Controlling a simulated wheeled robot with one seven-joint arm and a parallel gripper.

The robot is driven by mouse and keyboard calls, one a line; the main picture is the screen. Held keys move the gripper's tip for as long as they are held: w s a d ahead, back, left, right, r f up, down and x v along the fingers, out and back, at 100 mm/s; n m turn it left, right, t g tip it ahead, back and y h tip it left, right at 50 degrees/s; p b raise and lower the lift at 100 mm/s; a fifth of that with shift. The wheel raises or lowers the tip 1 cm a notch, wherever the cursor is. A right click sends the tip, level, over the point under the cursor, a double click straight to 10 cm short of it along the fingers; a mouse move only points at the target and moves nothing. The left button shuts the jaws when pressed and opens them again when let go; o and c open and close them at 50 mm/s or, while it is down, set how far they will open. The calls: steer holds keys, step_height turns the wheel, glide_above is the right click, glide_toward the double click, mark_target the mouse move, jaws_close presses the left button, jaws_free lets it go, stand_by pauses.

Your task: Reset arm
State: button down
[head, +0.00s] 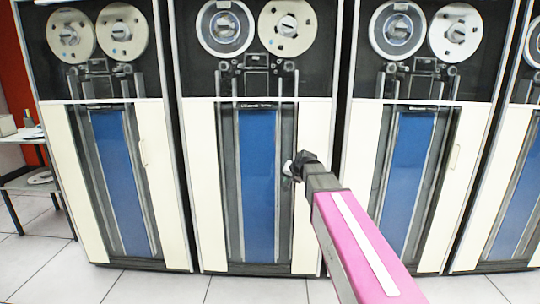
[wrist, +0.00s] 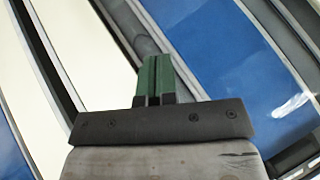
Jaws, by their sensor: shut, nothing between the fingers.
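My arm, with a pink link, reaches up from the lower right in the head view. My gripper (head: 290,168) is at its far end, in front of the second tape cabinet (head: 311,135), near the right side of that cabinet's blue panel (head: 257,185). In the wrist view, the two green fingers of my gripper (wrist: 153,58) are together with nothing between them. The blue panel (wrist: 215,45) shows beyond the fingers, slanted across the picture. I cannot tell how far the fingertips are from the cabinet front.
Tape cabinets with reels stand in a row, including a left one (head: 152,190) and a right one (head: 365,190). A small side table (head: 25,182) stands at the far left by a red wall. The tiled floor (head: 160,288) in front is clear.

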steer(key=s+d+f+n+g+h, duration=0.1)
steer(key=s+d+f, duration=0.4)
steer(key=s+f, duration=0.7)
steer(key=s+d+f+n+g+h, duration=0.1)
steer(key=s+d+f+g+h, duration=0.2)
steer(key=s+f, duration=0.9)
steer(key=s+d+g, duration=0.2)
steer(key=d+g, duration=0.1)
steer(key=shift+s+d+h, duration=0.15)
steer(key=shift+s+h, duration=0.15)
steer(key=shift+s, duration=0.05)
